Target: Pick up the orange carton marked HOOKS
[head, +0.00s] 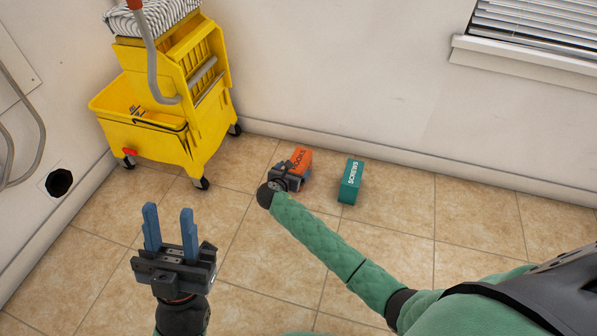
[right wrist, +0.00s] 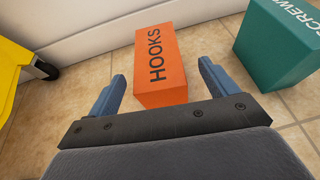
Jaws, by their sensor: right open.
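The orange carton marked HOOKS (head: 301,159) lies on the tiled floor near the back wall. In the right wrist view the orange carton (right wrist: 161,68) is ahead, with its near end between the two blue fingers. My right gripper (right wrist: 160,88) is open, with a gap on each side of the carton. In the head view my right gripper (head: 290,176) is over the carton's near end, and its fingers are mostly hidden. My left gripper (head: 168,229) is open and empty, at the lower left, away from the carton.
A teal carton marked SCREWS (head: 350,181) stands just right of the orange one; it also shows in the right wrist view (right wrist: 281,42). A yellow mop bucket with wringer (head: 170,137) stands on wheels to the left. The wall (head: 330,75) is close behind. Floor to the right is clear.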

